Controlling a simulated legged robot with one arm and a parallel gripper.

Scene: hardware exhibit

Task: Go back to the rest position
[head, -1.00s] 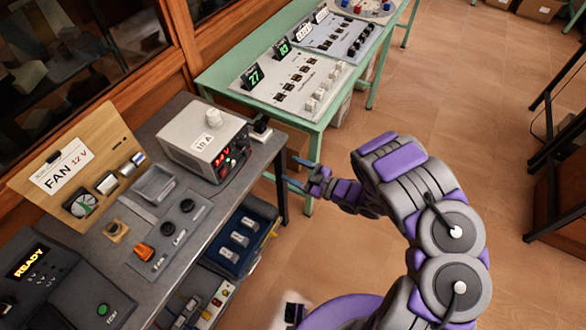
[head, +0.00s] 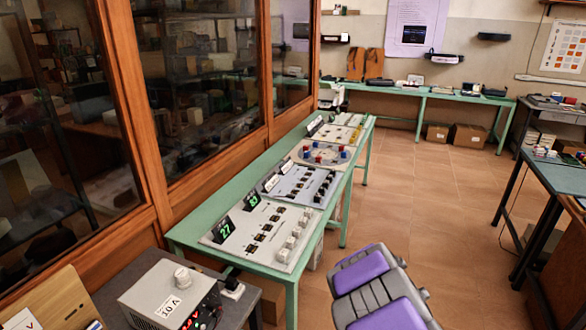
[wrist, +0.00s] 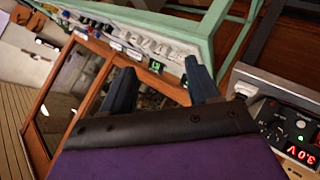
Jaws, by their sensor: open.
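In the wrist view my gripper (wrist: 160,92) shows two blue-grey fingers standing well apart, with nothing between them. It is open and empty. The wrist picture is tilted, with the green table behind the fingers and the power supply (wrist: 292,130) with its red display at the right. In the head view only a purple and grey part of my arm shows at the bottom right of centre; the gripper itself is out of that view. The grey power supply marked 10 A (head: 172,292) sits on the dark bench at the lower left.
A long green table (head: 290,285) carries several control panels, the nearest (head: 262,235) showing 27 and 83. A wood-framed glass cabinet (head: 200,80) lines the left. Dark-legged tables (head: 560,178) stand at the right. The tiled floor (head: 430,195) between is clear.

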